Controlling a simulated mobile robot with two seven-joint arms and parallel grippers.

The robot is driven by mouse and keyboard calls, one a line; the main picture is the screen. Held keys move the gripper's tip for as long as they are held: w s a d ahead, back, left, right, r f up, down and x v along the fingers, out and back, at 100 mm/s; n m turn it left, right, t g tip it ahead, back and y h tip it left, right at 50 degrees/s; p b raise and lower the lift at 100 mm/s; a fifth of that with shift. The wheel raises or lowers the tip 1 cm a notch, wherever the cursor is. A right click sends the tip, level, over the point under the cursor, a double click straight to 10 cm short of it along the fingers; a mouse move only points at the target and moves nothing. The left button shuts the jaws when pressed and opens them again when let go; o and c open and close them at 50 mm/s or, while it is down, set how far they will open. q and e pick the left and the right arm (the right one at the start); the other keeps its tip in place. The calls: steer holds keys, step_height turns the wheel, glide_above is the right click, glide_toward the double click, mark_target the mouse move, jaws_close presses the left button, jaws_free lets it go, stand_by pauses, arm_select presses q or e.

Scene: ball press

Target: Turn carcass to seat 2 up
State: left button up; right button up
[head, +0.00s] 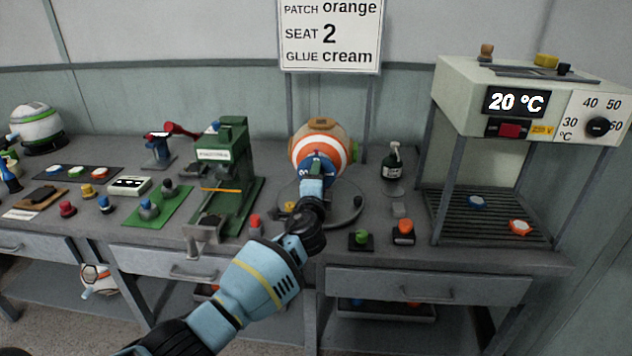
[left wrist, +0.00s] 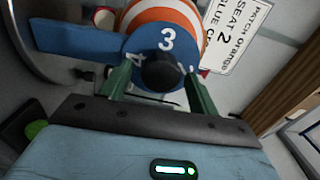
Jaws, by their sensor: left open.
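The carcass (head: 322,148) is a ball with orange, white and tan bands on a round dark stand (head: 342,210) at the middle of the bench. Its near side has a blue disc (left wrist: 150,48) with white numerals and a black hub (left wrist: 161,70). The left wrist view shows the 3 at the disc's top, a 4 to its left and a partly hidden numeral at the lower right. In the head view my left gripper (head: 313,185) covers part of the disc. My right gripper is out of view.
The wall sign (head: 330,35) reads patch orange, seat 2, glue cream. A green press (head: 228,165) stands left of the stand; a dark bottle (head: 392,162) stands right. An oven reading 20 °C (head: 515,100) is at far right. Small stamps stand along the front.

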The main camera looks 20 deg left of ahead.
arm_select(q)
steer(key=p+v, duration=0.1)
steer(key=v, duration=0.6)
steer(key=shift+s, duration=0.3)
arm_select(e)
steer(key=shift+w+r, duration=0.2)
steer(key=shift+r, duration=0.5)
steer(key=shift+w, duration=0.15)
arm_select(q)
steer(key=s+d+f+n+g+h+p, duration=0.25)
steer(key=s+f+n+g+h, duration=0.2)
steer(key=s+f, duration=1.75)
steer(key=s+f+n+g, duration=0.2)
steer(key=s+f+n, duration=0.1)
steer(key=s, duration=1.1)
steer(key=s+f+n+g+h, duration=0.1)
steer(key=s+f+n, duration=0.3)
steer(key=s, duration=1)
steer(key=shift+n+g, duration=0.65)
steer(key=shift+n, duration=0.3)
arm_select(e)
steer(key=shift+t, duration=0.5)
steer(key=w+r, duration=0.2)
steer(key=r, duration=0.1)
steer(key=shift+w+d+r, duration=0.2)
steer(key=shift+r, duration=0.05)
